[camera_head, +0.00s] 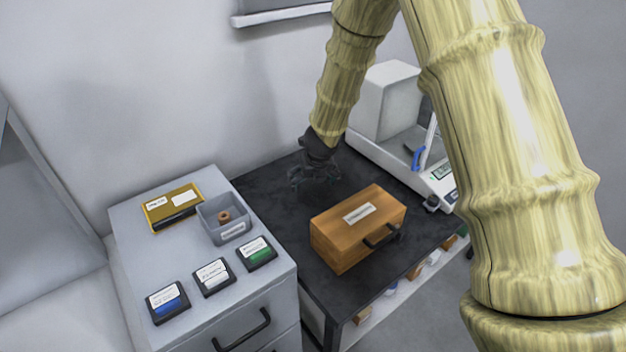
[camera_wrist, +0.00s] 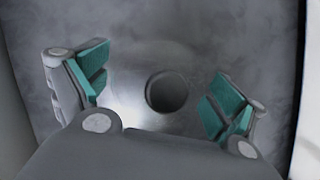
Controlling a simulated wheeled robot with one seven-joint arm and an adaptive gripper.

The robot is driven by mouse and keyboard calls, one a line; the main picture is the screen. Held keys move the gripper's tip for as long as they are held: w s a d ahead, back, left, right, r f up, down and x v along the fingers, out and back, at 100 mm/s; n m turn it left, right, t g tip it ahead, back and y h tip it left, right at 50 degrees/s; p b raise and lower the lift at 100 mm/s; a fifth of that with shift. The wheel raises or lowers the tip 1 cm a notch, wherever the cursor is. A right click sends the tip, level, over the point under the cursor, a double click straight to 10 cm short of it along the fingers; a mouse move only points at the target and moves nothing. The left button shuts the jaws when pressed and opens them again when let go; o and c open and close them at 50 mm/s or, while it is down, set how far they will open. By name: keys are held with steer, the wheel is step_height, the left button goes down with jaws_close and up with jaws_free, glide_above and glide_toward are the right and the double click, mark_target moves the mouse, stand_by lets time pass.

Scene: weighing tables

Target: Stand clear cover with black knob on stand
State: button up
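My gripper (camera_head: 314,178) is low over the black-topped table, behind the wooden box. In the wrist view my gripper (camera_wrist: 155,90) is open, with its two teal-padded fingers wide apart. The round black knob (camera_wrist: 167,92) lies between the fingers, with a gap on each side. The clear cover (camera_wrist: 130,95) shows around the knob as a faint, shiny, see-through round shape. In the head view the cover is hard to make out at the gripper. I cannot pick out the stand in either view.
A wooden box (camera_head: 358,228) with a black handle stands just in front of my gripper. A white balance (camera_head: 390,105) is at the right. On the grey cabinet (camera_head: 140,252) at the left are a yellow box (camera_head: 172,207), a grey bin (camera_head: 222,220) and several labelled black cases.

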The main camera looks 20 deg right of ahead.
steer(key=shift+r, duration=0.15)
steer(key=shift+r, duration=0.2)
steer(key=p+v, duration=0.2)
steer(key=v, duration=0.9)
steer(key=shift+s+r+p, duration=0.2)
steer(key=shift+r+p, duration=0.05)
steer(key=shift+p, duration=0.15)
